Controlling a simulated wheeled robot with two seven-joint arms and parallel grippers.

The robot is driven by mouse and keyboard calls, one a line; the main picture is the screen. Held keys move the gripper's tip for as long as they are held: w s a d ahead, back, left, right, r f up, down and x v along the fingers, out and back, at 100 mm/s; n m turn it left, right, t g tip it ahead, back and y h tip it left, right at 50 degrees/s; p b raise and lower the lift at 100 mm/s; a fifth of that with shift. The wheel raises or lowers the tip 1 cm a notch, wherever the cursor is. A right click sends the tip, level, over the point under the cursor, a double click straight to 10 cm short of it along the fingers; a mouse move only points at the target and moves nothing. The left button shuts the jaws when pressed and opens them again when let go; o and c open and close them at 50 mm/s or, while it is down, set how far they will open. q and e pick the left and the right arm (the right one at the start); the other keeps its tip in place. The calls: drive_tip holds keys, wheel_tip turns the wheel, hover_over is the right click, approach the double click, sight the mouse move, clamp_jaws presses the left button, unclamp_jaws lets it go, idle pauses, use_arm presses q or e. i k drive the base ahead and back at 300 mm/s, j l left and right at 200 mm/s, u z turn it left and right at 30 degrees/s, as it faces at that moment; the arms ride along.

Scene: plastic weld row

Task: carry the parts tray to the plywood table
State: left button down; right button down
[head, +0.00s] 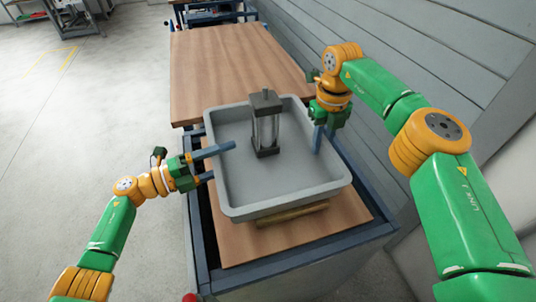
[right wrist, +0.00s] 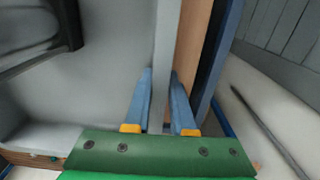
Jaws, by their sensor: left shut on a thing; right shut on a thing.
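The grey parts tray (head: 290,185) is in the middle of the head view, with a black and silver cylinder-like part (head: 265,125) standing in it. My left gripper (head: 218,163) is shut on the tray's left wall, one finger inside and one outside. My right gripper (head: 323,138) is shut on the right wall. In the right wrist view the tray wall (right wrist: 166,60) runs between the blue fingers (right wrist: 160,105). The plywood table (head: 235,60) has a brown wooden top and lies beyond the tray. I cannot tell whether the tray is lifted clear of what is below it.
Under the tray is a blue-framed cart (head: 295,262) with a wooden top and a brass-coloured bar (head: 290,215). A grey panelled wall (head: 420,60) runs along the right. The plywood tabletop looks bare. Open floor (head: 80,130) lies to the left.

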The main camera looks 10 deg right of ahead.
sight(213, 41)
drive_tip(key=k+j+u, duration=0.1)
drive_tip(key=j+u, duration=0.15)
drive_tip(key=u, duration=0.15)
drive_tip(key=k+j+u, duration=0.1)
drive_tip(key=j+u, duration=0.15)
drive_tip(key=u, duration=0.2)
drive_tip(key=j+u, duration=0.25)
drive_tip(key=u, duration=0.15)
drive_tip(key=j+u, duration=0.4)
drive_tip(key=i+j+u, duration=0.5)
drive_tip(key=i+l+z, duration=0.1)
drive_tip(key=i+z, duration=0.2)
drive_tip(key=z, duration=0.15)
drive_tip(key=i+z, duration=0.3)
drive_tip(key=z, duration=0.15)
drive_tip(key=i+l+z, duration=0.3)
drive_tip(key=i+z, duration=0.2)
drive_tip(key=i, duration=0.25)
drive_tip(key=i+z, duration=0.5)
drive_tip(key=i, duration=0.3)
drive_tip(key=i+z, duration=0.25)
drive_tip(key=i, duration=0.25)
drive_tip(key=i+j+z, duration=0.15)
drive_tip(key=i+z, duration=0.15)
drive_tip(key=i, duration=0.2)
drive_tip(key=i+j+z, duration=0.25)
drive_tip(key=i, duration=0.25)
drive_tip(key=i+l+z, duration=0.15)
drive_tip(key=i+z, duration=0.8)
